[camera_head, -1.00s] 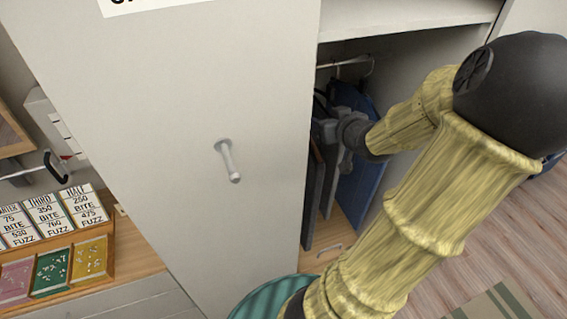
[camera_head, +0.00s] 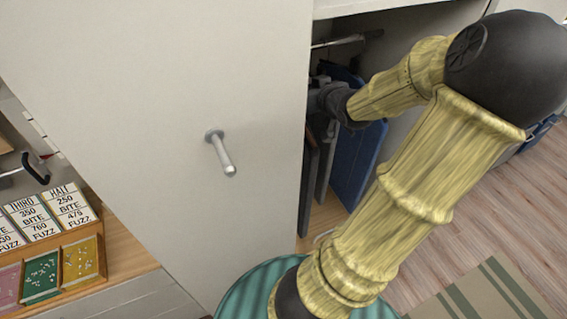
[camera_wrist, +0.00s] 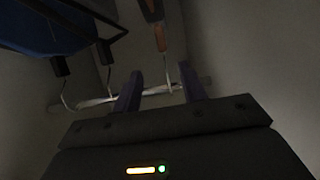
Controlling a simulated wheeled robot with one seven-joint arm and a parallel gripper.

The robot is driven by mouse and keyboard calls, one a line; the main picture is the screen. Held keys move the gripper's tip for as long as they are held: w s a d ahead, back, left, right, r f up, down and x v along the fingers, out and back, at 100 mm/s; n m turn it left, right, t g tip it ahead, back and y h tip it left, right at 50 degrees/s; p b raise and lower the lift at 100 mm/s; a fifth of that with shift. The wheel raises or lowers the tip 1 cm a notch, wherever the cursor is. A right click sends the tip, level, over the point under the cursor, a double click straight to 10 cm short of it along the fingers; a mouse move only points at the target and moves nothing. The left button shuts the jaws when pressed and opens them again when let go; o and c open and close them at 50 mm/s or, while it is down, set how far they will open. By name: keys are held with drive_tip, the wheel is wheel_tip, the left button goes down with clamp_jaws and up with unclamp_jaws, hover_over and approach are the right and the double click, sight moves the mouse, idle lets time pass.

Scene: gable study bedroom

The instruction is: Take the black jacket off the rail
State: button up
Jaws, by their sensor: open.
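Inside the open wardrobe, a dark, near-black flat garment (camera_head: 308,180), which looks like the black jacket, hangs closest to the left door in the head view. A grey one (camera_head: 327,165) and a blue one (camera_head: 360,165) hang to its right. The rail (camera_head: 338,42) runs above them and shows as a pale bar in the wrist view (camera_wrist: 100,101). My gripper (camera_wrist: 160,84) is open below the rail, its two fingers apart, with a hanger hook visible beyond the gap. In the head view the door and my wrist partly hide it. I cannot tell whether it touches any garment.
The wardrobe's white door (camera_head: 150,90) with a peg handle (camera_head: 221,153) stands left of the opening. A brown hanger (camera_wrist: 157,30) and a blue garment (camera_wrist: 40,30) show in the dim wrist view. A teal round surface (camera_head: 245,292) is below.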

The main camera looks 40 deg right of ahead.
drive_tip(key=b+x, duration=0.1)
drive_tip(key=x, duration=0.3)
drive_tip(key=shift+w+f, duration=0.15)
drive_tip(key=shift+w, duration=0.1)
drive_tip(key=x, duration=0.3)
drive_tip(key=shift+w, duration=0.2)
drive_tip(key=shift+w+d+f, duration=0.2)
drive_tip(key=shift+w+f, duration=0.05)
drive_tip(key=shift+w, duration=0.15)
drive_tip(key=shift+w, duration=0.15)
drive_tip(key=shift+p+x, duration=1.05)
drive_tip(key=shift+x, duration=1.45)
clamp_jaws()
